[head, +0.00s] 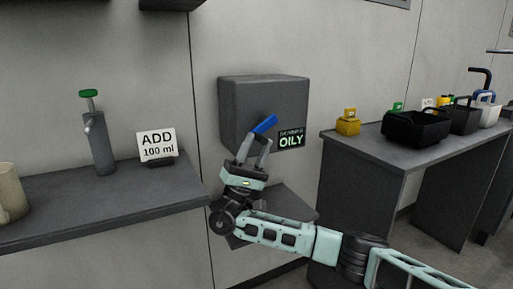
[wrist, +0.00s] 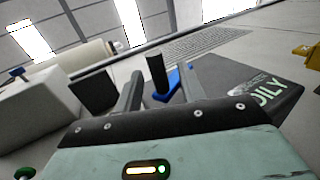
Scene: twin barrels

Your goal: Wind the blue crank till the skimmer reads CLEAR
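The skimmer is a dark grey box (head: 262,95) on the wall, with a small black display (head: 291,139) on its front that reads OILY in green. The blue crank (head: 264,124) sticks out from the box front and slants up to the right. In the wrist view, the blue crank arm (wrist: 176,82) carries an upright black handle (wrist: 158,78). My gripper (head: 256,138) is at the crank. The handle is not visible in the head view.
A grey shelf (head: 100,206) at left holds a green-topped dispenser (head: 101,145), an ADD 100 ml sign (head: 157,144) and a beige mug (head: 10,193). A grey bench (head: 365,146) at right holds a yellow block (head: 347,124) and several baskets. A grey ledge (head: 285,201) lies below the box.

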